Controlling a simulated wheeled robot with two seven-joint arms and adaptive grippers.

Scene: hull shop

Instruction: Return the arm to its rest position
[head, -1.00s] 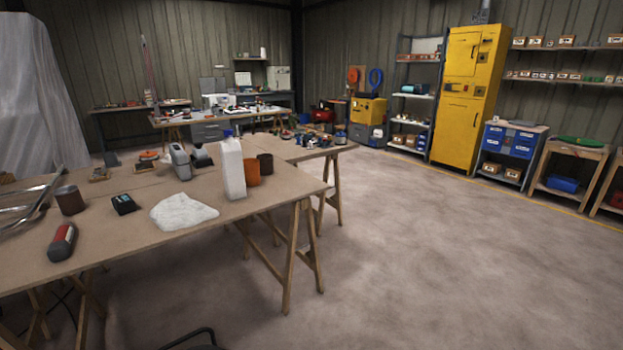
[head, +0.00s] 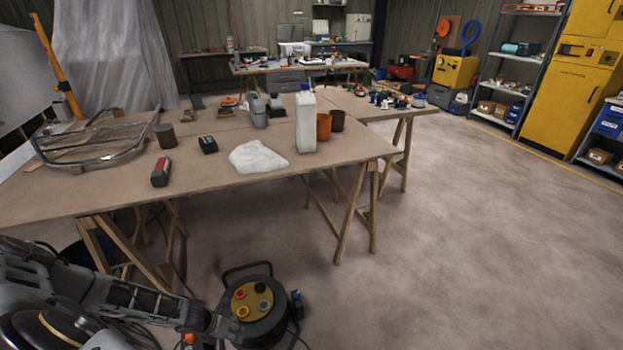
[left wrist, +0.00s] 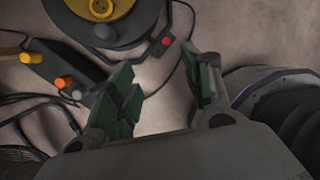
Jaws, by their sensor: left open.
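My left arm comes in at the lower left of the head view, low over the floor in front of the workbench. My left gripper (head: 210,326) is at its end, close to a black cable reel (head: 274,325) in the picture. In the left wrist view the gripper (left wrist: 165,85) has its two green-padded fingers apart, with only floor and a dark cable visible between them. The reel (left wrist: 130,35) shows beyond the fingertips at the top. My right gripper is not in view.
A wooden trestle workbench (head: 220,193) stands ahead, bearing a white bottle (head: 305,125), a white cloth (head: 257,157), a red-and-grey tool (head: 161,171) and bent metal tubing (head: 95,155). A small dark box (head: 297,304) is beside the reel. Floor at right is clear.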

